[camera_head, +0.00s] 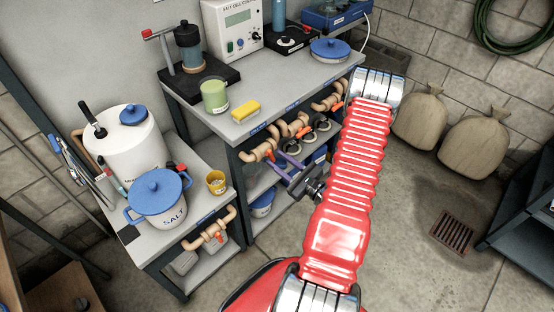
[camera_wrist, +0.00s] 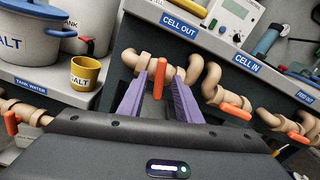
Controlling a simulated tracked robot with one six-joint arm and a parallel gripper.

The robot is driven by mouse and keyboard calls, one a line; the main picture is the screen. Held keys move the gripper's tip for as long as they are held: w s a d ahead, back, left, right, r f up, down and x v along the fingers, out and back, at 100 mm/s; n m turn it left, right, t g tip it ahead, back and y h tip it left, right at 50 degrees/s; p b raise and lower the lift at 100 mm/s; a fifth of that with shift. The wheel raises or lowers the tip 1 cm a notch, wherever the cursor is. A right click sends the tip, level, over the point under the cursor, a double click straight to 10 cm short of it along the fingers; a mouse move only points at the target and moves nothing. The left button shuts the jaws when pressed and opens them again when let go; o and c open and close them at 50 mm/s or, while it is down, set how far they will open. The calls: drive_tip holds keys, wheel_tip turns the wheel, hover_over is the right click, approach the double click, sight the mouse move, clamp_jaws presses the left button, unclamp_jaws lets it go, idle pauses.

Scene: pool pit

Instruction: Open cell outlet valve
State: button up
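The cell outlet valve sits on a tan pipe under the blue CELL OUT label (camera_wrist: 179,27). Its orange handle (camera_wrist: 159,78) hangs down, across the pipe, in the wrist view. My gripper (camera_wrist: 164,70) points at it with two purple fingers spread, one on each side of the handle. Gaps show beside the handle, and nothing is gripped. In the head view my gripper (camera_head: 282,163) is in front of the left end of the bench's pipe row, at the cell outlet pipe (camera_head: 259,151); the handle there is hidden or too small to tell.
The CELL IN valve's orange handle (camera_wrist: 236,112) is close on the right, lying along its pipe. A FEED valve is farther right. The tank water valve (camera_wrist: 11,122) is on the lower left bench. A yellow cup (camera_wrist: 85,73) and salt pot (camera_wrist: 28,36) stand there.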

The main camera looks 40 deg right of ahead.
drive_tip(key=shift+w, duration=0.55)
drive_tip(key=shift+c, duration=0.3)
clamp_jaws()
